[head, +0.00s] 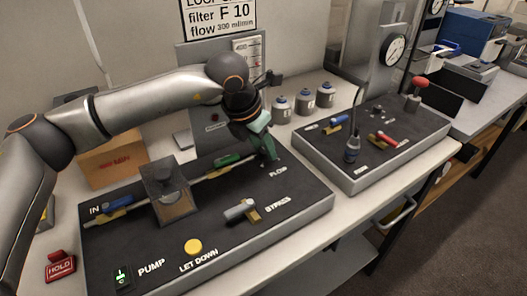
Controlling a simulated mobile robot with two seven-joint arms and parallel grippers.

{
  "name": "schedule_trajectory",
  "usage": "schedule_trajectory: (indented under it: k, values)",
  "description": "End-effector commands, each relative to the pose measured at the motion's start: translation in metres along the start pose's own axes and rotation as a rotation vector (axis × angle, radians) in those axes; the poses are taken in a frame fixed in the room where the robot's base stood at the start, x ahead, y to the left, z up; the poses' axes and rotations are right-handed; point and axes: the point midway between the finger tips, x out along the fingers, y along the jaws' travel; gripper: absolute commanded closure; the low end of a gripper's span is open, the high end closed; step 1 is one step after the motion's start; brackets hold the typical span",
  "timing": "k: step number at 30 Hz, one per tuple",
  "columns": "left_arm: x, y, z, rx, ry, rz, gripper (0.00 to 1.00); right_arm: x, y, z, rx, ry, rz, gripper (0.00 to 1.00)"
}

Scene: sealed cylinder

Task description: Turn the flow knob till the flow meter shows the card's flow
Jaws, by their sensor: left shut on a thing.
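My left arm reaches in from the left, and its left gripper (268,155) points down at the back right of the near dark panel (290,212), just behind the FLOW label (278,173). The gripper is shut on the flow knob, which the fingers hide. The card (218,15) on the wall reads filter F 10 and a flow in ml/min that looks like 300; its top is cut off. The flow meter (248,46) seems to be the pale scale on the grey upright plate behind my arm. Its reading is too small to tell. My right gripper is not in view.
The near panel carries a grey block (167,190), a BYPASS valve (242,210), a yellow LET DOWN button (193,246) and a green PUMP switch (121,278). Several small canisters (304,101) stand behind. A second panel (400,150) with a gauge (394,50) stands right.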

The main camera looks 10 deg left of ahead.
Motion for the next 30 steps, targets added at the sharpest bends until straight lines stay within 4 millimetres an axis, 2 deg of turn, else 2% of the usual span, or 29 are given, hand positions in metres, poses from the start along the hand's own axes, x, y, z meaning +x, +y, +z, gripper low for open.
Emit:
schedule_trajectory:
  k: [11,12,18,20,27,30]
  values:
    - [-0.0007,0.0008,0.0004,0.025,-0.001,-0.009,1.00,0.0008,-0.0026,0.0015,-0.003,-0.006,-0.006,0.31]
    - [-0.0007,0.0008,0.0004,0.025,-0.001,-0.009,0.59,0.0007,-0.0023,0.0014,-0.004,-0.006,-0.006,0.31]
    - [-0.0005,0.0006,0.0003,0.024,-0.001,-0.009,0.36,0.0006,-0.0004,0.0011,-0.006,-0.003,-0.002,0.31]
    - [-0.0004,0.0005,0.0003,0.024,-0.001,-0.010,0.31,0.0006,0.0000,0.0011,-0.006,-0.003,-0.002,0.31]
    - [-0.0010,0.0003,0.0003,0.025,-0.001,-0.010,0.31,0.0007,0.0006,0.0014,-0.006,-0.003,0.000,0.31]
    - [-0.0073,0.0005,0.0007,0.024,-0.002,-0.010,0.31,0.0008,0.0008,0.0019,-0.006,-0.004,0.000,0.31]
